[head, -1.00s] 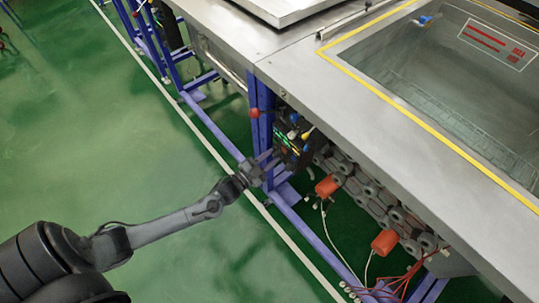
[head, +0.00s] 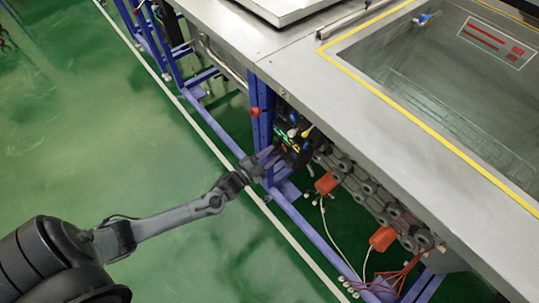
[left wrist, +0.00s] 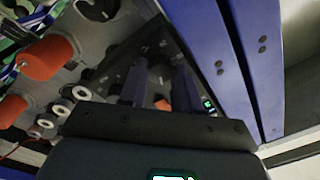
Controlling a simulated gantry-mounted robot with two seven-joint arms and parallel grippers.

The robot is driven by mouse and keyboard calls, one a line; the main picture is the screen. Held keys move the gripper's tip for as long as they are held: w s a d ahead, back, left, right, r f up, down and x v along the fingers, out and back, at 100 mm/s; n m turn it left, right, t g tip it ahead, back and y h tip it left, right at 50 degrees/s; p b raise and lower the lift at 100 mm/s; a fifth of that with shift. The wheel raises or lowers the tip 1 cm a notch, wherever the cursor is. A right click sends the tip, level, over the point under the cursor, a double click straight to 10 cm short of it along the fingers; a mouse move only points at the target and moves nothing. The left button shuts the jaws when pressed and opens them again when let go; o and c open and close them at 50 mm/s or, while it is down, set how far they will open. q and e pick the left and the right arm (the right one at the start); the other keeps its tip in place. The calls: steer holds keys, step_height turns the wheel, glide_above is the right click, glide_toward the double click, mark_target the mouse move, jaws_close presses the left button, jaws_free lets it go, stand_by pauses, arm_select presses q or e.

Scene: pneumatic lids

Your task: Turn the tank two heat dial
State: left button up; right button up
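A dark control box (head: 292,142) with small green lights and coloured knobs hangs under the steel tank bench, beside a blue post. My left gripper (head: 272,156) reaches it from the left, its fingertips at the face of the box. In the left wrist view, the dark panel (left wrist: 150,48) lies ahead of the two fingers of my left gripper (left wrist: 160,75). The fingers stand apart, with an orange spot (left wrist: 162,104) visible between them. I cannot make out which dial is the tank two heat dial. My right gripper is not in view.
Blue frame posts (left wrist: 258,60) stand close beside the gripper. Orange cylinders (head: 383,239) with pale cables and several grey fittings sit right of the box under the bench (head: 370,130). The green floor (head: 90,130) at left is open.

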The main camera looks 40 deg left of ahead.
arm_select(q)
steer(key=shift+o, duration=0.5)
steer(key=shift+w, duration=0.1)
steer(key=s+a+p, duration=0.1)
steer(key=s+p, duration=0.2)
steer(key=s, duration=0.7)
steer(key=shift+s+a+f, duration=0.15)
steer(key=shift+s+f, duration=0.05)
steer(key=shift+s, duration=0.2)
steer(key=shift+r, duration=0.1)
